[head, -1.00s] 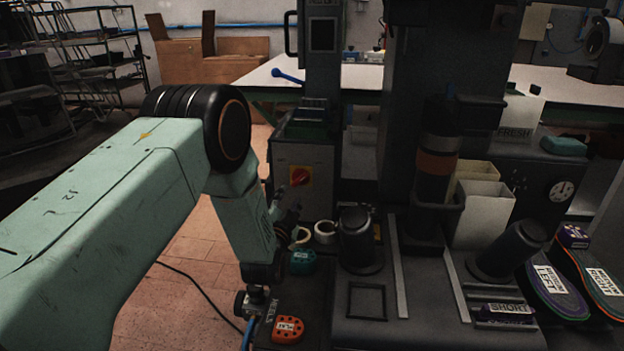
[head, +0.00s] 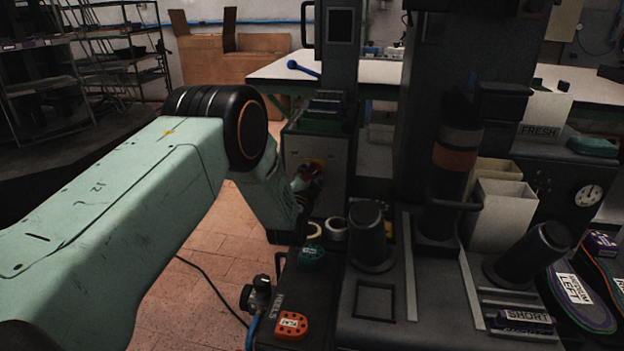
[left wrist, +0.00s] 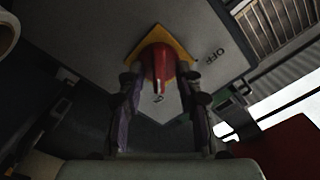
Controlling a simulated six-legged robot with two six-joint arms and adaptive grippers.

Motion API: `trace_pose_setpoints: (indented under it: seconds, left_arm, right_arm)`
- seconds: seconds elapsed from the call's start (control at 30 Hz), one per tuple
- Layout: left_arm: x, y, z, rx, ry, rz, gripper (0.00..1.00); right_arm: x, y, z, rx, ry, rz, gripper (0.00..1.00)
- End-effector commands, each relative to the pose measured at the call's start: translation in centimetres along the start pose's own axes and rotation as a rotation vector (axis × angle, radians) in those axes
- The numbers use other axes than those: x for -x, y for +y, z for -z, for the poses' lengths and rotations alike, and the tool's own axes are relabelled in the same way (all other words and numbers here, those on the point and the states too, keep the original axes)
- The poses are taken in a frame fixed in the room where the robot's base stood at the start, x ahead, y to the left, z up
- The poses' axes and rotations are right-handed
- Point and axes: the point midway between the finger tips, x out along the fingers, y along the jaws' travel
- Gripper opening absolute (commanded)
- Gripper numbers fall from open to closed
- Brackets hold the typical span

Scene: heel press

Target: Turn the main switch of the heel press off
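The main switch (left wrist: 158,66) is a red knob on a yellow plate (left wrist: 181,50), set in the grey panel (left wrist: 100,30) of the heel press. The word OFF stands on the panel to the right of the plate in the left wrist view. My left gripper (left wrist: 160,82) has one finger on each side of the red knob, close to it; the fingers are apart, and I cannot make out firm contact. In the head view the left gripper (head: 306,182) partly hides the switch (head: 317,164). My right gripper is not in view.
The press bench holds dark cylinders (head: 370,235), tape rolls (head: 335,228), an orange heel piece (head: 291,324) and white bins (head: 500,212). A small valve (head: 258,295) with a blue hose is at the bench's left edge. Open tiled floor lies left of the press.

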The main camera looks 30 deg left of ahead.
Motion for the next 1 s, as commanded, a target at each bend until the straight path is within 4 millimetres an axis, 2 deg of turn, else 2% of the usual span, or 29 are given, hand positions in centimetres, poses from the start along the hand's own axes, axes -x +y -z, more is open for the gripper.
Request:
trace_pose_setpoints:
  seconds: [0.27,0.7,1.0]
  left_arm:
    - [-0.34,0.13,0.22,-0.001,0.001,0.0,0.35]
    - [-0.37,0.12,0.25,0.0,0.001,0.001,0.0]
    - [-0.38,0.08,0.27,0.002,0.002,0.001,0.0]
  right_arm:
    - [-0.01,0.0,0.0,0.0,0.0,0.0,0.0]
    - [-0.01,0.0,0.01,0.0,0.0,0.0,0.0]
    - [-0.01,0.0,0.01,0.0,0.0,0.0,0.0]
